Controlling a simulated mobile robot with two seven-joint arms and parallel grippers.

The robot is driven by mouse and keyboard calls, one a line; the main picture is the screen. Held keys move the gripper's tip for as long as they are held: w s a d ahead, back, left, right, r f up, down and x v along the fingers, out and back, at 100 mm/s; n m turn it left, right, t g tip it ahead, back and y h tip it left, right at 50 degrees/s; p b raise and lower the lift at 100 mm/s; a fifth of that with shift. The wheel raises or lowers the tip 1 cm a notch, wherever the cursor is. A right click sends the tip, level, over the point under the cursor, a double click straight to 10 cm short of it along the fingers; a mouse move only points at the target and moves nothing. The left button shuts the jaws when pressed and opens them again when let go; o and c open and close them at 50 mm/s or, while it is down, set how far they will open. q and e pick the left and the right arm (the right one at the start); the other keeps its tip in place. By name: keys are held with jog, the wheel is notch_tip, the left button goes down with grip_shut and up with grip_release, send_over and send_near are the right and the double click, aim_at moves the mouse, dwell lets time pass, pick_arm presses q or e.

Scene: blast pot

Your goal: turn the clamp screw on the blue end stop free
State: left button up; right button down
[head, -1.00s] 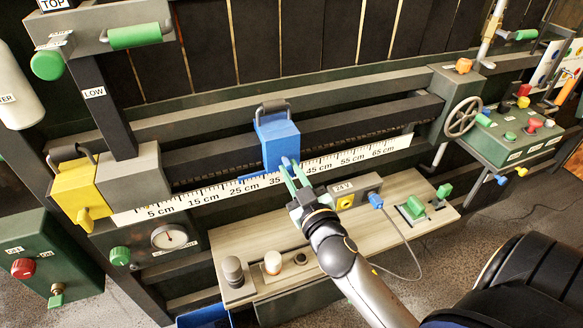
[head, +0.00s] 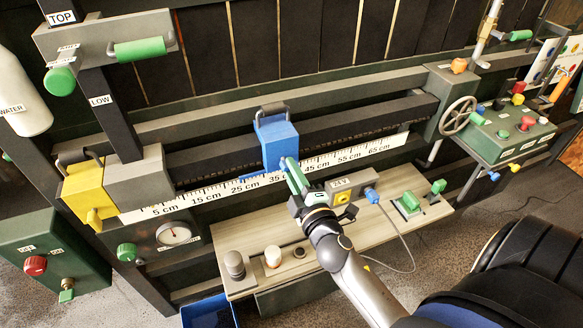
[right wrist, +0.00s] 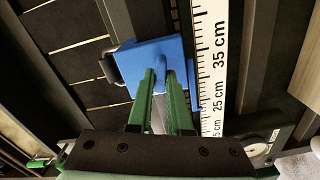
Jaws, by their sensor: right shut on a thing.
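The blue end stop (head: 277,143) sits on the dark rail behind the white ruler (head: 330,158), near the 35 cm mark. A grey handle (head: 272,109) stands on its top. My right gripper (head: 293,173) is at the front face of the stop. In the right wrist view its green fingers (right wrist: 161,88) are shut on the blue clamp screw (right wrist: 161,72), which is mostly hidden between the fingertips. The stop's blue body (right wrist: 140,60) also shows there. My left gripper is not in view.
A yellow stop (head: 82,190) sits at the ruler's left end. A wooden shelf (head: 240,239) with knobs, a 24 V box (head: 352,187) and green switches (head: 410,203) lies below my right gripper. A handwheel (head: 461,116) is at the right.

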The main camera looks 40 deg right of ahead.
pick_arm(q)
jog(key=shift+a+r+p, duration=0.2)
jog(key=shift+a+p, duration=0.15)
pick_arm(e)
jog(key=n, duration=0.3)
jog(key=shift+r, duration=0.2)
jog(key=shift+n, duration=0.5)
jog(key=c, duration=0.8)
grip_release()
jog(key=shift+f, duration=0.1)
jog(key=shift+c, duration=0.2)
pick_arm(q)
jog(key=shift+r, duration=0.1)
